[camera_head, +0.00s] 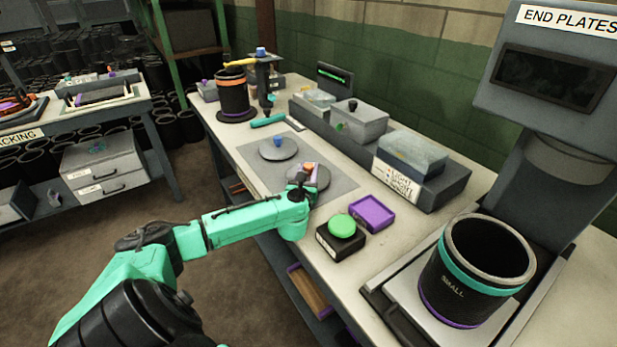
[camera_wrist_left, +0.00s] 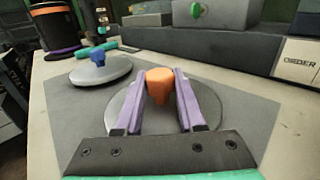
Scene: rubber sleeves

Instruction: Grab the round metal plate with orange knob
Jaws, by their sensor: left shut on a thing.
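The round metal plate with the orange knob (camera_wrist_left: 160,82) lies on the grey mat (camera_head: 347,187) on the workbench. Its disc (camera_wrist_left: 124,101) shows beneath my fingers in the left wrist view and partly behind my gripper in the head view (camera_head: 323,179). My left gripper (camera_wrist_left: 164,88) has its two purple fingers on either side of the orange knob and is shut on it. The plate appears flat on the mat; I cannot tell whether it is lifted slightly. My right gripper is not in view.
A similar plate with a blue knob (camera_head: 278,149) lies beside it. A green button box (camera_head: 341,228) and a purple tray (camera_head: 371,213) stand nearer me. Grey bins (camera_head: 360,124) line the back. A black "SMALL" cylinder (camera_head: 472,275) stands at right.

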